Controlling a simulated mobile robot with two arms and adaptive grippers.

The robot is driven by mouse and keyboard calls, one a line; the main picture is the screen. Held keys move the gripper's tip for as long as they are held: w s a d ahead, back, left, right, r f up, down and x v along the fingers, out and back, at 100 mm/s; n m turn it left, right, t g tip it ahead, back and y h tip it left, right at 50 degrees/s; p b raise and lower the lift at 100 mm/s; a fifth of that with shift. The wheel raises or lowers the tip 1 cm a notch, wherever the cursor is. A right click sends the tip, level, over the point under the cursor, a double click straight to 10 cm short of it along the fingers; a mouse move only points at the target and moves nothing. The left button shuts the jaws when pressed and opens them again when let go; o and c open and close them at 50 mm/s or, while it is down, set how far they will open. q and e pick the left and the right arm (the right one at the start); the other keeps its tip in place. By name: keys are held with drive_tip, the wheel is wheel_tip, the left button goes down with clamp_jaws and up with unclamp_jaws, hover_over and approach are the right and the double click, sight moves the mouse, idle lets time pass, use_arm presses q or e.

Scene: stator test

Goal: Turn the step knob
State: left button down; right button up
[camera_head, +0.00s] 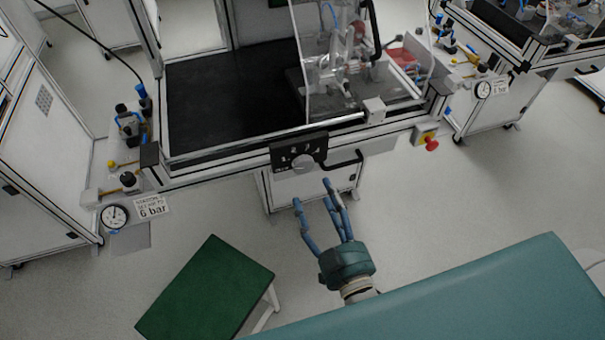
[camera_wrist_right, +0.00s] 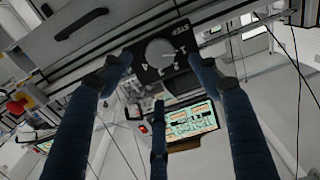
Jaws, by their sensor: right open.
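The step knob (camera_head: 303,162) is a round grey dial on a black panel (camera_head: 283,155) with white markings, on the front edge of the workstation. In the right wrist view the knob (camera_wrist_right: 160,52) shows face-on, with a pointer line and markings around it on the black plate. My right gripper (camera_head: 317,194) has three blue fingers spread open and empty. It is in front of and below the panel in the head view, apart from the knob. In the right wrist view its fingers frame the knob. My left gripper is not in view.
A black handle (camera_head: 345,161) is right of the panel, and a red emergency button (camera_head: 431,144) is further right. A pressure gauge (camera_head: 115,216) is at left. A green-topped stool (camera_head: 210,290) stands at lower left. The floor between stool and workstation is clear.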

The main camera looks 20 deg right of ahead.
sight(305, 168)
drive_tip(key=w, duration=0.3)
drive_tip(key=w+p, duration=0.1)
drive_tip(key=w, duration=0.3)
drive_tip(key=shift+w+a, duration=0.2)
drive_tip(key=shift+w, duration=0.1)
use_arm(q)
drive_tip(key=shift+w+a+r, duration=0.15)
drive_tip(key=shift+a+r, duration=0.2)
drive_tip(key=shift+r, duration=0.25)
use_arm(e)
drive_tip(key=shift+w, duration=0.65)
drive_tip(key=c, duration=1.1)
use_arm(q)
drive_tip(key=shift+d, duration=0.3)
use_arm(e)
drive_tip(key=shift+c, duration=0.4)
